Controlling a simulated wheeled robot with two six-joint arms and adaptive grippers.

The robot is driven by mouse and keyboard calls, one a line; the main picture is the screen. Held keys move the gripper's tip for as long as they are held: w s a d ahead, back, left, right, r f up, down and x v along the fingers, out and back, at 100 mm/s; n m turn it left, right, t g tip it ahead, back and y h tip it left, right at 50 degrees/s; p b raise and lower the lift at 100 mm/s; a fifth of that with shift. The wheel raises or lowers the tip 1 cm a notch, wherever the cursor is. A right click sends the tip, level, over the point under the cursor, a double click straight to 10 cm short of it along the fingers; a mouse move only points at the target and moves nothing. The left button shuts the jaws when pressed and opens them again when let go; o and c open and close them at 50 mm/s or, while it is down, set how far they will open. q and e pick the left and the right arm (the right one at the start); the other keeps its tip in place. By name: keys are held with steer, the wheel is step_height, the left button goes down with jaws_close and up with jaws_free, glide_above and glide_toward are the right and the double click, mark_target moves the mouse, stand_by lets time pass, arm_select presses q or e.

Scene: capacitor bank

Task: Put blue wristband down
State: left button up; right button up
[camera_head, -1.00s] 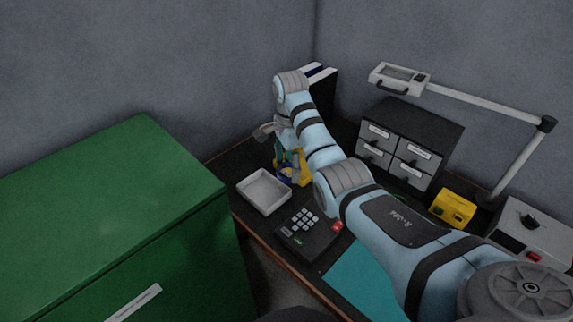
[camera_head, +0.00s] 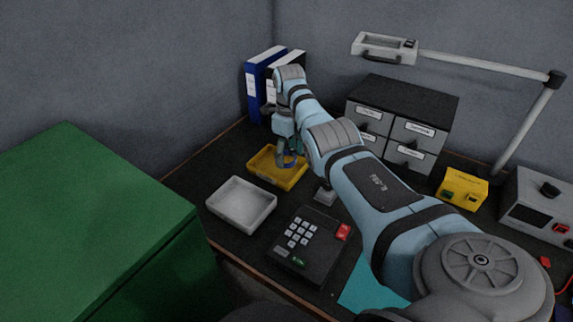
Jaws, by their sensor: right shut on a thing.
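The blue wristband (camera_head: 280,161) is a small ring hanging from my right gripper (camera_head: 288,150). The gripper is shut on it and points down. Both are over the yellow tray (camera_head: 264,180) on the dark bench. My wrist and the fingers hide part of the wristband, and I cannot tell whether it touches the tray floor. My left gripper is not in view.
A white tray (camera_head: 241,205) stands in front of the yellow tray. A keypad box (camera_head: 307,245) lies to its right. Blue and black binders (camera_head: 256,90) stand behind my wrist. A drawer cabinet (camera_head: 403,118) stands right of my arm. A green cabinet (camera_head: 90,220) fills the left.

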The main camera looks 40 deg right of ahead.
mark_target(288, 174)
step_height(288, 174, down, 4)
steer(key=shift+a+f+b, duration=0.15)
steer(key=shift+f+b, duration=0.1)
steer(key=shift+b, duration=0.9)
steer(key=shift+f, duration=0.25)
steer(key=shift+r, duration=0.1)
steer(key=o, duration=0.6)
steer(key=shift+c, duration=0.2)
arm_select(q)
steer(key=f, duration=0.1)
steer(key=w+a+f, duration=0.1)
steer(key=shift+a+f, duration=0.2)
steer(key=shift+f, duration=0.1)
arm_select(e)
steer(key=shift+o, duration=0.2)
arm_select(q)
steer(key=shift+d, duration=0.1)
